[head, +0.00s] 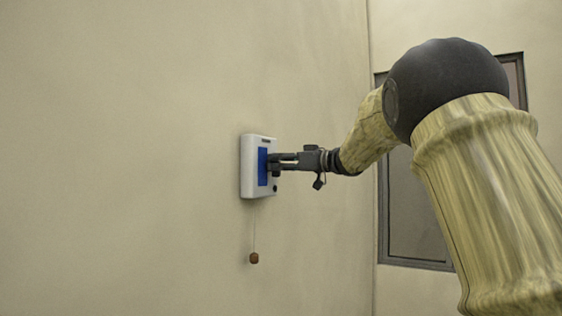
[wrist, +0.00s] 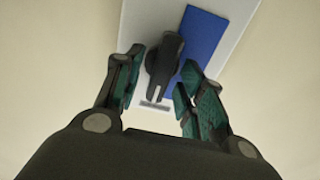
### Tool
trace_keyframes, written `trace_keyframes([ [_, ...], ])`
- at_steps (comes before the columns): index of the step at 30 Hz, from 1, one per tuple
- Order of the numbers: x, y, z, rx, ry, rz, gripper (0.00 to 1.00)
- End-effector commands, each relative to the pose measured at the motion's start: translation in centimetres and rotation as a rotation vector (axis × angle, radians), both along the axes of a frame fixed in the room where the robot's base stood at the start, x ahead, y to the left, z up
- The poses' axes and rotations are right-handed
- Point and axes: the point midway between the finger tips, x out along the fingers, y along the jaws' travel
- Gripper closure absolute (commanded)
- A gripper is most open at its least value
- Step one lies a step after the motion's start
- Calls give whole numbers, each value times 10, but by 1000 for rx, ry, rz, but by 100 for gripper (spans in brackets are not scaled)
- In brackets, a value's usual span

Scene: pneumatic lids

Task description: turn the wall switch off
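The wall switch is a white box (head: 247,168) with a blue panel (head: 262,167), mounted on the left wall; in the wrist view its white plate (wrist: 237,18) and blue panel (wrist: 208,38) fill the top. A black lever-like knob (wrist: 163,65) stands out from the plate beside the blue panel. My gripper (head: 274,163) is at the front of the box. In the wrist view my gripper (wrist: 160,72) is open, with one green-padded finger on each side of the knob. I see gaps there; contact is not clear. In the head view the gripper hides the knob.
A brown bead (head: 254,258) hangs on a thin cord below the box. A small dark round part (head: 275,188) shows at the box's lower right. A dark-framed panel (head: 415,215) is on the adjoining wall, behind my arm. The wall left of the box is bare.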

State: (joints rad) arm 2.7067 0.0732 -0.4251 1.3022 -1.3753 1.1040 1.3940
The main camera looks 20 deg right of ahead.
Motion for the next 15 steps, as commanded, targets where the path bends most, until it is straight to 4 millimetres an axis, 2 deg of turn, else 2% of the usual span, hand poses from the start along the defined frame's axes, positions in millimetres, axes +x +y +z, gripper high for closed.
trace_keyframes([
  [6, 0, 0, 0, 0, 0, 0, 61],
  [8, 0, 0, 0, 0, 0, 0, 70],
  [13, 0, 0, 0, 0, 0, -1, 100],
  [15, 0, -1, 0, 0, 0, -1, 100],
])
